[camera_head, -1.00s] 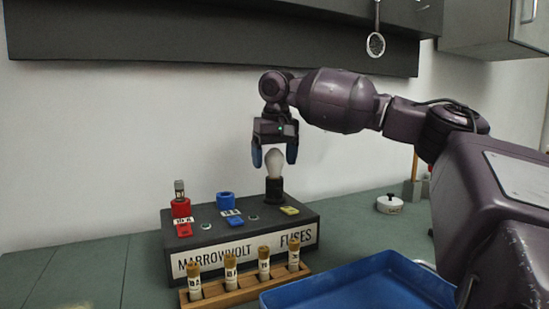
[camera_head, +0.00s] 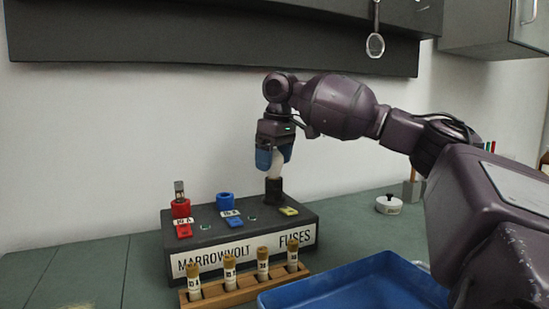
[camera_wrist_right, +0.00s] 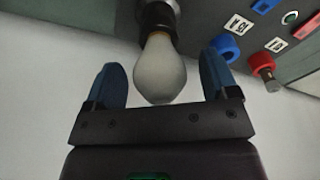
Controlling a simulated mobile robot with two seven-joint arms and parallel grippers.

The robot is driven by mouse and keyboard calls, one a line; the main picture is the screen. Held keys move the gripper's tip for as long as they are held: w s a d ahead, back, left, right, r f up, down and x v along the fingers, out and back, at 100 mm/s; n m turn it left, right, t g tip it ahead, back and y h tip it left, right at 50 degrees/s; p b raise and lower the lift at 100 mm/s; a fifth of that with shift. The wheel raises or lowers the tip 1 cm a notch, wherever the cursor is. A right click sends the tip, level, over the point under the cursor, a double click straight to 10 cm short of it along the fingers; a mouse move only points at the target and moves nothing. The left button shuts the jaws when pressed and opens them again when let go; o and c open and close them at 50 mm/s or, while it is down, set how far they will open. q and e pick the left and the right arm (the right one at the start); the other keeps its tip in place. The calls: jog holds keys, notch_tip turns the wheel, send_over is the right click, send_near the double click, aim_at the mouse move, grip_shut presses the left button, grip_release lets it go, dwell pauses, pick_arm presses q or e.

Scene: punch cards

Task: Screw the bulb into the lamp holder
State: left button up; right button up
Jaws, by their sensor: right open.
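The white bulb (camera_head: 276,162) stands upright in the black lamp holder (camera_head: 274,188) at the back right of the dark fuse box (camera_head: 190,240). My right gripper (camera_head: 273,165) is over the bulb from above, its blue fingers hiding part of the glass in the head view. In the right wrist view the bulb (camera_wrist_right: 160,70) sits between the two open fingers (camera_wrist_right: 170,85), with a gap on each side. The bulb's base meets the dark holder (camera_wrist_right: 158,18). How far the thread is in cannot be told. My left gripper is not in view.
The box also carries a red socket (camera_head: 181,208) with a fuse and an empty blue socket (camera_head: 225,201). A wooden rack (camera_head: 246,288) with several labelled fuses stands in front. A blue tray (camera_head: 350,290) lies at the front right. A white lidded pot (camera_head: 389,205) stands farther right.

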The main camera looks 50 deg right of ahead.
jog(key=n, duration=0.5)
jog(key=shift+y, duration=0.3)
jog(key=n+p, duration=0.1)
jog(key=n, duration=0.1)
jog(key=shift+r+n, duration=0.2)
jog(key=shift+n, duration=0.2)
jog(key=shift+f+n, duration=0.1)
jog(key=shift+n, duration=0.7)
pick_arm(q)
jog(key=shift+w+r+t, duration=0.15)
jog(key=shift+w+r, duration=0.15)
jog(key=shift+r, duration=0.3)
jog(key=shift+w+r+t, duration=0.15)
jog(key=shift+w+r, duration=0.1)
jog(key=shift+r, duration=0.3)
pick_arm(e)
jog(key=shift+f+g, duration=0.1)
jog(key=shift+g, duration=0.2)
jog(key=shift+c, duration=0.5)
